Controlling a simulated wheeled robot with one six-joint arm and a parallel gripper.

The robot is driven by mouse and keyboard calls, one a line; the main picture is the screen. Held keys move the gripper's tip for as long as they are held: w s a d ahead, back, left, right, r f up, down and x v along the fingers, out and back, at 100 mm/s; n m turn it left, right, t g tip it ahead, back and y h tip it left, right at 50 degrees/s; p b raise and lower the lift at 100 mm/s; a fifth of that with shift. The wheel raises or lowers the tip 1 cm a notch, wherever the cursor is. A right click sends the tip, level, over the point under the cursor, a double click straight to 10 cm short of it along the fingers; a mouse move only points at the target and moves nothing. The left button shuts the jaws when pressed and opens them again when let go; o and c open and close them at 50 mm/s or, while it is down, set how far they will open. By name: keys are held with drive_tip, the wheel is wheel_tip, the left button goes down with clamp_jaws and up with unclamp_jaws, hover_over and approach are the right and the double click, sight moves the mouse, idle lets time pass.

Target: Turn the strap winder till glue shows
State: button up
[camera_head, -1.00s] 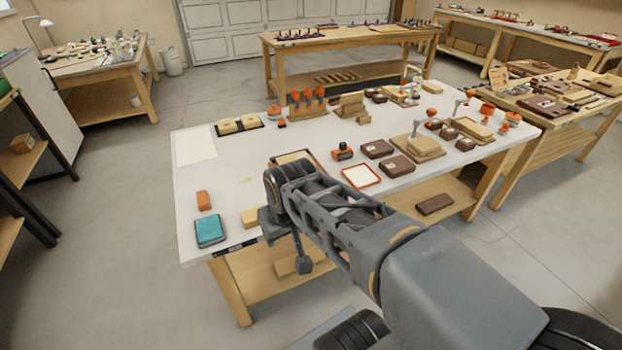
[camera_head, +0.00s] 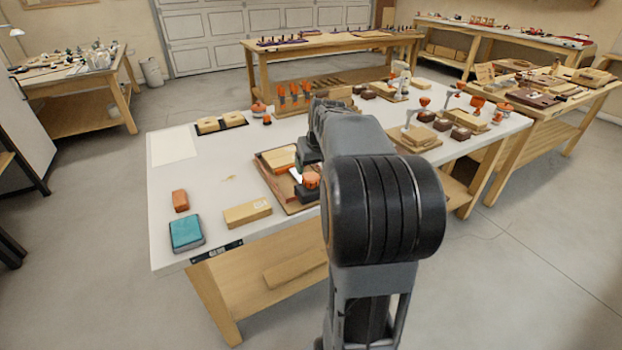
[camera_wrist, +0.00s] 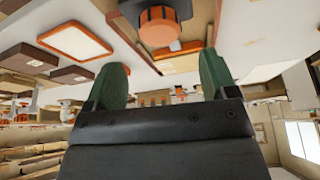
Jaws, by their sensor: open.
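The likely strap winder, an orange ribbed knob (camera_head: 311,180) on a dark body (camera_head: 306,194), sits at the right of a brown tray (camera_head: 271,187) on the white bench. In the wrist view the knob (camera_wrist: 158,28) shows at the top, just beyond my fingertips. My gripper (camera_wrist: 163,78) is open, with its two green fingers apart and nothing between them. The fingers stand on either side of the knob's line but do not appear to touch it. In the head view my arm hides most of the gripper. I cannot make out any glue.
A tan block (camera_head: 247,213), a teal box (camera_head: 186,232) and an orange block (camera_head: 180,200) lie left of the tray. An orange-framed white panel (camera_wrist: 75,40) is near the winder. Clamps and brown boxes (camera_head: 460,132) crowd the bench's right side. The left middle is clear.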

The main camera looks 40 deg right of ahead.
sight(311, 176)
drive_tip(key=x, duration=0.6)
drive_tip(key=shift+w+f+b, duration=0.1)
drive_tip(key=shift+f+b, duration=0.15)
drive_tip(key=shift+b, duration=0.15)
drive_tip(key=shift+c, duration=0.4)
drive_tip(key=c, duration=0.8)
drive_tip(key=shift+r+m+h+p, duration=0.15)
drive_tip(key=shift+m+h+p, duration=0.15)
drive_tip(key=shift+m+p, duration=0.3)
drive_tip(key=shift+c, duration=0.2)
drive_tip(key=m+g+h, duration=0.1)
drive_tip(key=m, duration=0.3)
drive_tip(key=o, duration=0.9)
